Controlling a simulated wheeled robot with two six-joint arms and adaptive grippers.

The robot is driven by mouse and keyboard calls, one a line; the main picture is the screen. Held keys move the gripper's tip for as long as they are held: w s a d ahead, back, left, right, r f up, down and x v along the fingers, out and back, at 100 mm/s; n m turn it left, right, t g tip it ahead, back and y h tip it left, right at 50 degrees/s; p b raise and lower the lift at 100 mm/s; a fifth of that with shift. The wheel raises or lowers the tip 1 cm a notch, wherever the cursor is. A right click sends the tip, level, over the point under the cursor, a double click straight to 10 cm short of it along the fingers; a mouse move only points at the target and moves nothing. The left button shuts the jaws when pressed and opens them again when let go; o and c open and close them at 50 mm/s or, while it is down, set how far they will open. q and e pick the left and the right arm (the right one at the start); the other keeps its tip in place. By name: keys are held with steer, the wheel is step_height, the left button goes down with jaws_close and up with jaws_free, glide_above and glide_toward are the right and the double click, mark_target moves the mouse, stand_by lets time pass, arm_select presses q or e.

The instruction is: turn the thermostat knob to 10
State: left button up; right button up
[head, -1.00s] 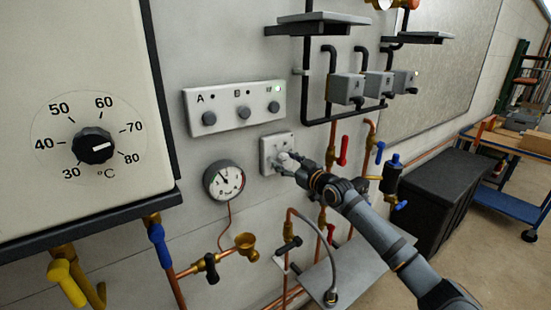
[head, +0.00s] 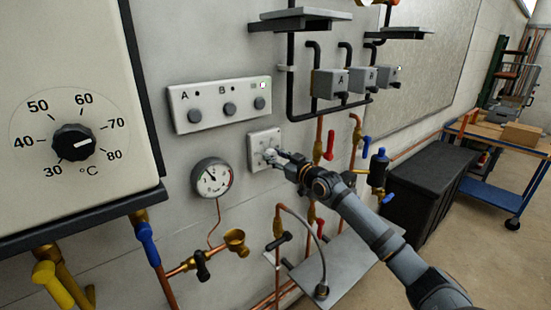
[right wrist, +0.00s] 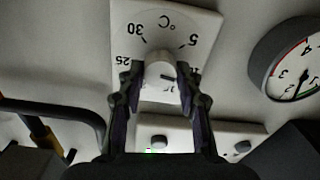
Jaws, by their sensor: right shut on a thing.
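The thermostat is a pale square wall plate (head: 256,138) below the row-of-buttons panel. In the right wrist view its dial plate (right wrist: 203,22) appears turned, with 5, 25, 30 and °C readable; other numbers are partly hidden by my fingers. Its white round knob (right wrist: 160,70) has a dark mark pointing right in that view, toward a partly covered number. My right gripper (head: 275,157) reaches the plate from the right. In the wrist view my right gripper (right wrist: 159,76) has a finger on each side of the knob, shut on it. My left gripper is out of view.
A round gauge (head: 212,178) hangs just left of the thermostat. A button panel (head: 220,102) is above it. Copper pipes and valves, including a red lever (head: 329,146), stand close by my arm. A grey shelf (head: 335,272) juts out below. A boiler dial (head: 73,142) is at left.

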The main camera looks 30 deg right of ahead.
steer(key=o, duration=1.2)
steer(key=shift+w+f, duration=0.1)
steer(key=shift+w, duration=0.05)
steer(key=shift+c, duration=0.2)
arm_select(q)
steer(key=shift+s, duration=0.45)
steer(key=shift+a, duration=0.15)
arm_select(e)
step_height(320, 180, up, 10)
